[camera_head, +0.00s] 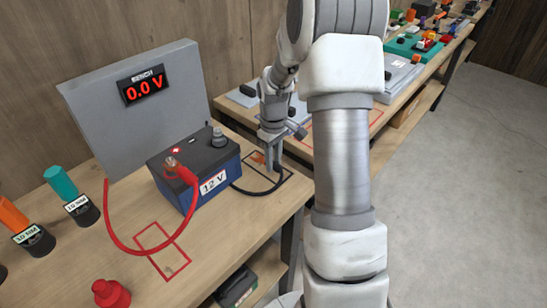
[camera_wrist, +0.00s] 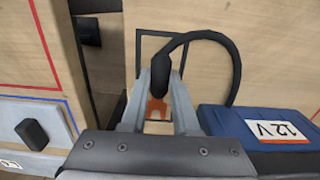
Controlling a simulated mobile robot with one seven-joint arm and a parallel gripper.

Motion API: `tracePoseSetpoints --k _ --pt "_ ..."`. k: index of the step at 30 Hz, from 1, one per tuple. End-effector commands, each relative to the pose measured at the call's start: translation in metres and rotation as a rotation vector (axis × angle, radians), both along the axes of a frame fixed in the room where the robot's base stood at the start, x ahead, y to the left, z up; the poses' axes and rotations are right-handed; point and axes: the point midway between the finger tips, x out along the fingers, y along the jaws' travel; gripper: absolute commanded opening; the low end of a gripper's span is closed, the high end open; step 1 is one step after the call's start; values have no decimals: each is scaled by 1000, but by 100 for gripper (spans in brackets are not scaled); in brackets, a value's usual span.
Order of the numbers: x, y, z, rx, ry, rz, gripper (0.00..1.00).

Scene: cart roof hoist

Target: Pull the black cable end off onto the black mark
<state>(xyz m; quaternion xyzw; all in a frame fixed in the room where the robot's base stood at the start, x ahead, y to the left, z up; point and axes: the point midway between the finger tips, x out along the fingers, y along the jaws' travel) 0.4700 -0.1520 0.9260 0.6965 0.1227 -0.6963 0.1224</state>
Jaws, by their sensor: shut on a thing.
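My gripper (camera_head: 272,158) is shut on the black cable end (camera_wrist: 160,77), whose copper-coloured lug (camera_wrist: 156,108) shows between the fingers in the wrist view. The gripper points down over the black mark (camera_head: 289,175), a thin black rectangle on the bench; its outline also shows in the wrist view (camera_wrist: 138,60). Whether the cable end touches the bench I cannot tell. The black cable (camera_head: 250,193) loops from the end back to the blue battery (camera_head: 205,188) marked 12 V. The battery's grey post (camera_head: 219,138) stands bare, apart from the cable end.
A red cable end (camera_head: 180,172) sits on the battery's other post. A red rectangle (camera_head: 153,235) lies in front. The bench panel (camera_head: 140,92) reads 0.0 V. Torque tools (camera_head: 64,185) stand at left, a red cap (camera_head: 110,293) at front. Another bench (camera_head: 385,100) stands behind.

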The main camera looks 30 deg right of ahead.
Motion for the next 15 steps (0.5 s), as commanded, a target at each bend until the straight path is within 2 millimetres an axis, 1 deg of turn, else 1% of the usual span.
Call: tracePoseSetpoints --k 1,3,12,13,15 --pt "0 0 -7 0 0 0 0" --pt "0 0 -9 0 0 0 0" --pt "0 0 -10 0 0 0 0" --pt "0 0 -10 0 0 0 32" --pt "0 0 -10 0 0 0 45"
